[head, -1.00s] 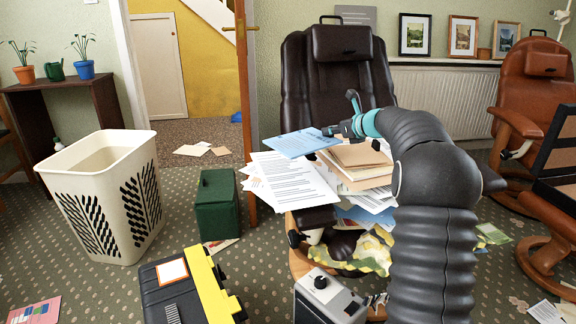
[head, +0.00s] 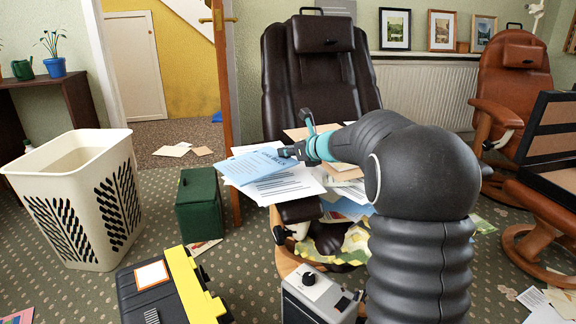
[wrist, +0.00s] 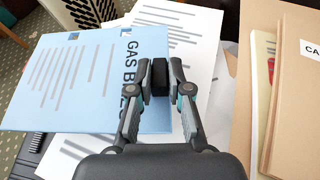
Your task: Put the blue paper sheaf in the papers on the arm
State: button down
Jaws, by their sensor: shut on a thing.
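The blue paper sheaf (head: 252,164) is a light blue sheet with dark printed lines, lying over the left part of the paper pile. In the wrist view the sheaf (wrist: 75,80) bears the partly covered words "GAS B". My gripper (head: 288,152) is shut on the sheaf's right edge; its fingertips also show in the wrist view (wrist: 161,80). White printed papers (head: 284,187) lie below the sheaf, on the dark brown armchair (head: 316,85). I cannot tell whether the sheaf touches them. Brown folders (wrist: 290,90) lie right of my gripper. My arm hides part of the pile.
A cream laundry basket (head: 75,200), a green box (head: 199,203) and a black and yellow case (head: 165,290) stand on the floor to the left. A grey box with a knob (head: 310,290) is in front of the chair. A tan recliner (head: 520,80) stands at right.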

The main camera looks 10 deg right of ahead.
aim_at(288, 162)
jog(key=shift+f+b, duration=0.55)
jog(key=shift+f, duration=1.3)
jog(key=shift+f, duration=0.1)
jog(key=c, duration=1.1)
grip_release()
